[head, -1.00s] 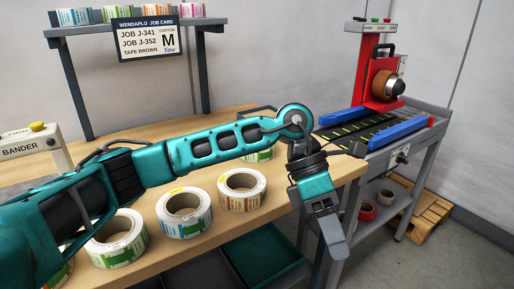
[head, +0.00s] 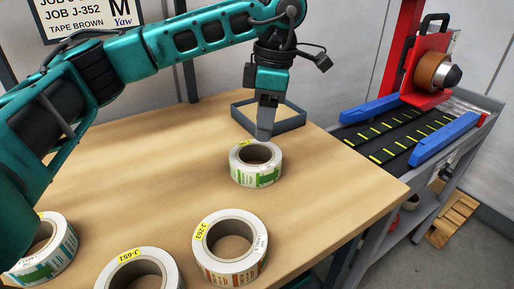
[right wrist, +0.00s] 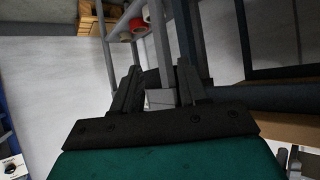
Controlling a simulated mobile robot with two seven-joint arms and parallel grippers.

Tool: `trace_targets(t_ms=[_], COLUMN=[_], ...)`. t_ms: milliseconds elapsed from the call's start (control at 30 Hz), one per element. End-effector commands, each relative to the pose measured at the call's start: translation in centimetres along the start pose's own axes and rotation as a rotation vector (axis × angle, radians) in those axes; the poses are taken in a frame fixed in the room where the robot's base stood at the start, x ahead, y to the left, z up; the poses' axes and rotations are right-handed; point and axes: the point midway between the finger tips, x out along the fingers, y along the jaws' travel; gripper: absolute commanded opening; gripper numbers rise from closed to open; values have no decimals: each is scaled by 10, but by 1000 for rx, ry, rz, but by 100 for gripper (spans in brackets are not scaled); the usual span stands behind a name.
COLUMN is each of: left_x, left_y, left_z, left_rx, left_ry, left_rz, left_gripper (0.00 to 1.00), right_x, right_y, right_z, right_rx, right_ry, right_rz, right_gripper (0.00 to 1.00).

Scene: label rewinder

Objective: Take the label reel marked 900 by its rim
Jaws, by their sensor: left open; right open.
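A white label reel with green print (head: 256,174) lies flat on the wooden table, with a yellow tag on its top rim that is too small to read. My left gripper (head: 264,132) points down at its far rim. The fingers show edge-on there, and I cannot tell whether they touch the rim. The left gripper is open and holds nothing that I can see. My right gripper (right wrist: 158,82) is open and empty in the right wrist view, over the grey floor. I cannot read 900 on any reel.
Nearer reels are one tagged J-263 (head: 230,247), one tagged J-651 (head: 140,272) and one at the left edge (head: 42,250). A dark shallow tray (head: 289,124) stands behind the gripper. The red and blue machine (head: 430,75) is at right. The table's middle is clear.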

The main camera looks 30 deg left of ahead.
Motion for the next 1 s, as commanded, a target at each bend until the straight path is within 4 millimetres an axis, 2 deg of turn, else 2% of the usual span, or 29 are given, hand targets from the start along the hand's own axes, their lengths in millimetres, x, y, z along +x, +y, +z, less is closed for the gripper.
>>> trace_targets(t_ms=[167,500,767,1000], left_x=[5,64,85,120], left_y=[1,0,-1,-7], left_z=[-2,-2,-3,-4], left_rx=[-3,-2,-2,-2], left_ry=[6,6,6,5], left_rz=[4,2,3,3], left_gripper=[55,55,55,55], right_x=[0,1,2,6], right_y=[0,0,-2,-2], right_z=[4,16,11,6], right_rx=[0,-9,-10,-10], right_ry=[-7,-31,-18,-5], right_rz=[-1,-6,-11,-12], right_gripper=[43,43,43,43])
